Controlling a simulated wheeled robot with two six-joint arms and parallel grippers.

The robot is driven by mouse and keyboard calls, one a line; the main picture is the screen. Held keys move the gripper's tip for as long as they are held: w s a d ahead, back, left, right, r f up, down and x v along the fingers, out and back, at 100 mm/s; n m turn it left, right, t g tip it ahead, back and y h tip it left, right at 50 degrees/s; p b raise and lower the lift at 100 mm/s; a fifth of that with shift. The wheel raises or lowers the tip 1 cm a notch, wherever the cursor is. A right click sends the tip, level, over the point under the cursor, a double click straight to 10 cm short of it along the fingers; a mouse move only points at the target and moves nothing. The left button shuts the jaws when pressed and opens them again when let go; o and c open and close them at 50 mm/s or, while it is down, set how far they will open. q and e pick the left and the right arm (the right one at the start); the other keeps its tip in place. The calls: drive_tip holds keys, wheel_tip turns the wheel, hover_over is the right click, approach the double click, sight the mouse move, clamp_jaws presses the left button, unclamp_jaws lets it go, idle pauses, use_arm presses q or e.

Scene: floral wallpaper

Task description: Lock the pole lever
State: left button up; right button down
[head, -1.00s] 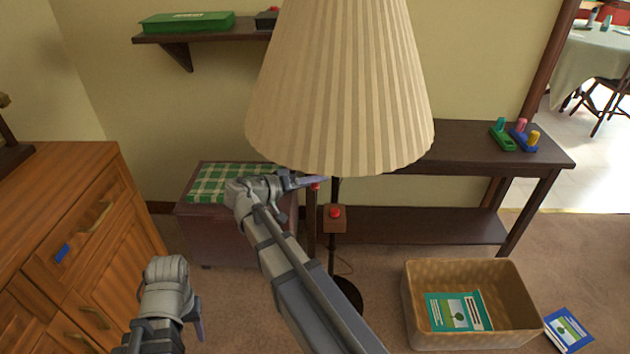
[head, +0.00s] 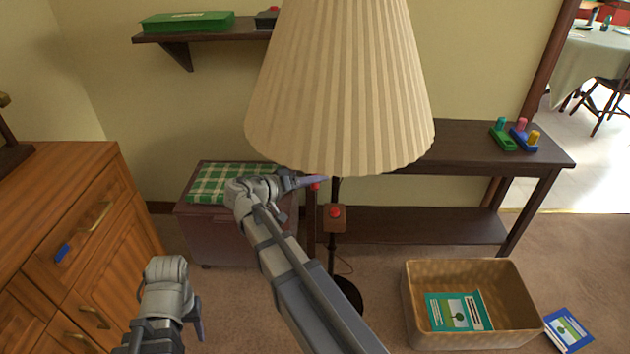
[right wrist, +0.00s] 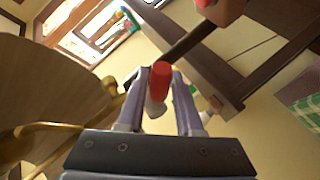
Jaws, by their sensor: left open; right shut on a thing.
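The floor lamp has a large pleated cream shade (head: 340,85) and a thin dark pole (head: 335,190). A wooden box (head: 335,224) with a red button sits on the pole; it also shows at the top of the right wrist view (right wrist: 226,10). A red-tipped lever (right wrist: 160,76) is between the fingers of my right gripper (right wrist: 161,92) in the right wrist view. In the head view the right gripper (head: 311,182) is under the shade, shut on the lever, beside the pole. My left gripper (head: 196,318) is open and empty at lower left.
A wooden cabinet (head: 75,185) stands left. A footstool with a green checked cushion (head: 209,184) is behind my right arm. A dark console table (head: 460,145) is behind the lamp. A wicker basket (head: 500,300) with a booklet (head: 455,311) is on the floor, right.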

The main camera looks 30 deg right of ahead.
drive_tip(key=shift+f+b, duration=0.4)
drive_tip(key=shift+b, duration=0.2)
drive_tip(key=shift+w+d+f+m+g+h+b, duration=0.15)
drive_tip(key=shift+w+d+f+m+h+b, duration=0.25)
drive_tip(key=shift+w+m+h+b, duration=1.25)
drive_tip(key=shift+s+d+f+m+g+h+b, duration=0.2)
drive_tip(key=shift+d+m+h+b, duration=0.55)
drive_tip(key=shift+m+b, duration=2.1)
drive_tip(key=shift+w+d+f+m+g+h+b, duration=0.35)
drive_tip(key=shift+w+m+h+b, duration=0.85)
drive_tip(key=shift+b, duration=2.25)
drive_tip(key=shift+s, duration=0.25)
drive_tip(key=c, duration=0.6)
unclamp_jaws()
drive_tip(key=shift+f, duration=0.1)
drive_tip(key=shift+a, duration=0.1)
